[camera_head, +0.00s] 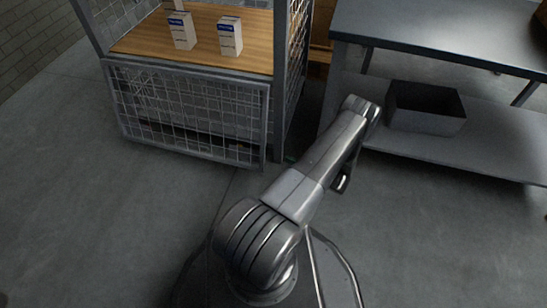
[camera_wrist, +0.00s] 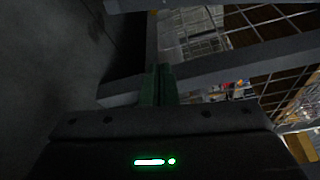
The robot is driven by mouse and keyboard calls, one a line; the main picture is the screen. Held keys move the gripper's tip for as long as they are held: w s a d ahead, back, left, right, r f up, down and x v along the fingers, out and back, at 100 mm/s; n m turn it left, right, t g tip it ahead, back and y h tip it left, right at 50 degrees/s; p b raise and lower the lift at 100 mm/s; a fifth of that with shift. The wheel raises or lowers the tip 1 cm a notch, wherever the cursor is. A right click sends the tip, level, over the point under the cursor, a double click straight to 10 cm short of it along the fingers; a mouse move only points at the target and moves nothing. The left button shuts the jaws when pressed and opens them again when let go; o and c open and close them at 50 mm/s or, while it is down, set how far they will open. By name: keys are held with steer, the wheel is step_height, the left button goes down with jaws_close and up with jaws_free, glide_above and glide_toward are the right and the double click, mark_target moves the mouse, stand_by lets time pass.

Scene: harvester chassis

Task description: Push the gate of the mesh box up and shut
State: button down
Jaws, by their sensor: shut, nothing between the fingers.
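The mesh box (camera_head: 280,75) stands at the upper left of the head view, its front open above a wooden floor. Its gate (camera_head: 122,108), a grey frame with wire mesh, hangs down below the front edge of that floor. In the wrist view my gripper (camera_wrist: 163,70) shows as two green fingers closed together, with nothing between them. A grey bar (camera_wrist: 240,64) crosses close by the fingertips, with wire mesh beyond; I cannot tell whether they touch or which frame the bar belongs to. In the head view my arm hides most of the gripper.
Two white and blue cartons (camera_head: 182,31) (camera_head: 230,37) stand on the box's wooden floor (camera_head: 145,42). To the right is a grey workbench (camera_head: 440,42) with a dark open bin (camera_head: 428,122) on its lower shelf. The concrete floor at left is clear.

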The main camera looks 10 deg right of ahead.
steer(key=w+a+b, duration=0.2)
steer(key=a+b, duration=0.1)
steer(key=a, duration=0.5)
steer(key=shift+w+a+r, duration=0.15)
steer(key=shift+w+a, duration=0.05)
steer(key=shift+w, duration=0.05)
steer(key=shift+s, duration=0.1)
